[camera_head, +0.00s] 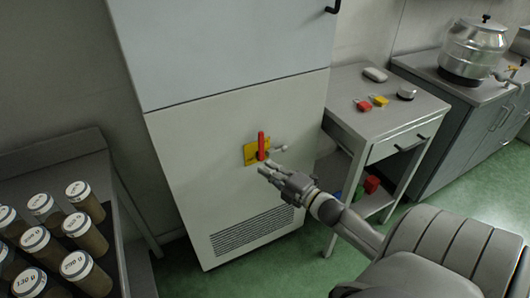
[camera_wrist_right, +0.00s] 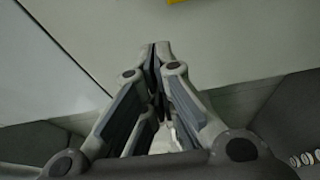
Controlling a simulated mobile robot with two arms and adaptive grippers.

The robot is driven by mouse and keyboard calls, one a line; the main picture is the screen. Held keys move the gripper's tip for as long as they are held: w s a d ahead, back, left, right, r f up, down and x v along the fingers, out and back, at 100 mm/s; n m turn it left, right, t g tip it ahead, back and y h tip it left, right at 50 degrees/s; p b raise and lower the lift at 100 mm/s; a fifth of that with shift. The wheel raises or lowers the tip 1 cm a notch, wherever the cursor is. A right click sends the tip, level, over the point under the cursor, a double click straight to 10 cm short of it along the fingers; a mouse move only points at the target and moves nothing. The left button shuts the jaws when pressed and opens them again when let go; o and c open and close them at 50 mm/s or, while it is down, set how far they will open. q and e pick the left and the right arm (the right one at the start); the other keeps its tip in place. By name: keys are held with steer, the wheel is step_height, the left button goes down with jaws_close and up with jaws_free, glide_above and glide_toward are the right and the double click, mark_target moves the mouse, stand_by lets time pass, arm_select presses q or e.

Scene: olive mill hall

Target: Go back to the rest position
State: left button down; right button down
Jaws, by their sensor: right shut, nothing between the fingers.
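My right gripper (camera_head: 268,171) is shut and empty, in front of the lower panel of a tall cabinet (camera_head: 205,175). In the right wrist view the fingers (camera_wrist_right: 155,48) meet at the tips with nothing between them. A red handle (camera_head: 261,145) on a yellow plate (camera_head: 250,155) is on the cabinet front, just above the fingertips in the head view. A yellow edge (camera_wrist_right: 178,1) shows at the top of the wrist view. Whether the fingertips touch the cabinet I cannot tell. My left gripper is not in view.
At the right stands a small metal table (camera_head: 400,117) with red and yellow padlock-like items and a lower shelf. Behind it is a counter (camera_head: 448,91) with a steel pot (camera_head: 474,47). At lower left, several labelled jars (camera_head: 84,201) stand on a dark table. Green floor (camera_head: 455,190) shows between.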

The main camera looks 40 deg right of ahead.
stand_by(0.5)
steer(key=s+a+f+m+g+h, duration=0.1)
steer(key=s+f+m+g, duration=0.3)
steer(key=f, duration=0.7)
steer(key=s+a+f+m+g+h, duration=0.1)
steer(key=s+f+m+g, duration=0.15)
steer(key=s+f, duration=0.65)
steer(key=s+a+f+m+g+h, duration=0.15)
steer(key=f+m, duration=0.25)
steer(key=f, duration=1)
steer(key=s+a+f+m+g, duration=0.2)
steer(key=s+a+f, duration=0.3)
steer(key=s, duration=0.4)
steer(key=s+a+f+m+g+y, duration=0.1)
steer(key=s+a+f+g, duration=0.3)
steer(key=s, duration=0.5)
steer(key=s+a+f+m+g, duration=0.2)
steer(key=s+a+f+g, duration=0.1)
steer(key=s+a+f, duration=0.2)
steer(key=s+f, duration=0.2)
steer(key=s, duration=0.2)
steer(key=shift+s+a+m, duration=0.3)
steer(key=shift+m, duration=0.05)
steer(key=shift+s+y, duration=0.1)
steer(key=shift+y, duration=0.15)
